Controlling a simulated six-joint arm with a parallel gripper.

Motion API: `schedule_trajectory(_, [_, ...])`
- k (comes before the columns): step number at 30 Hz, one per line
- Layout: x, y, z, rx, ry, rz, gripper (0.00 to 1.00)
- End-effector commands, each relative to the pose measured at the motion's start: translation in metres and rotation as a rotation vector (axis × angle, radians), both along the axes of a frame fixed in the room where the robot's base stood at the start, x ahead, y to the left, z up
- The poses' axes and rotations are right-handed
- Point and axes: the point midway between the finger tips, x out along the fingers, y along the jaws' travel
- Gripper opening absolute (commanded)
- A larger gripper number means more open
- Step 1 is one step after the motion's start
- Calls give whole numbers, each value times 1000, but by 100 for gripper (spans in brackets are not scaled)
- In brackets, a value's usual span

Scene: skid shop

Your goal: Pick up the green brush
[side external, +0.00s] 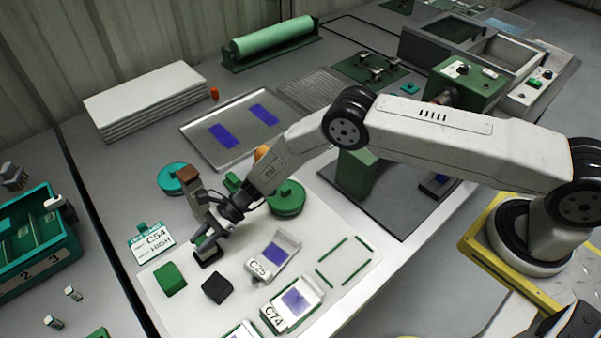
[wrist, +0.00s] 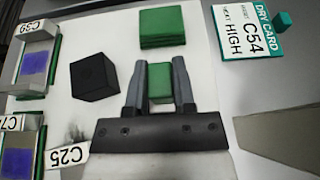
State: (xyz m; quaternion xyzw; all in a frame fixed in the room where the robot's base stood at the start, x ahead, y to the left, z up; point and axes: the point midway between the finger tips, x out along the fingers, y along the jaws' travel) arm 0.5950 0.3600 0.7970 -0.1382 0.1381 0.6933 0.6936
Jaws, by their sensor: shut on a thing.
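The green brush (wrist: 160,84) shows as a small green block between my gripper's two fingers in the wrist view. My gripper (wrist: 160,76) is shut on it. In the side view my gripper (side external: 206,243) points down at the white mat, with a bit of green and a dark part under its fingers. The brush's lower part is mostly hidden there, and I cannot tell whether it touches the mat.
A green block (side external: 170,279) and a black cube (side external: 216,289) stand close by. The C25 tray (side external: 272,257) and C74 tray (side external: 293,301) lie to the right, the C54 card (side external: 151,243) to the left.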

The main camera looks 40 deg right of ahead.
Motion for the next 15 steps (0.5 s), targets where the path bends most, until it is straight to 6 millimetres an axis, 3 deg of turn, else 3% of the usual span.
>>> schedule_trajectory(7, [0, 0, 24, 2, -1, 0, 0])
schedule_trajectory(15, [-16, -10, 45, 1, 0, 0, 0])
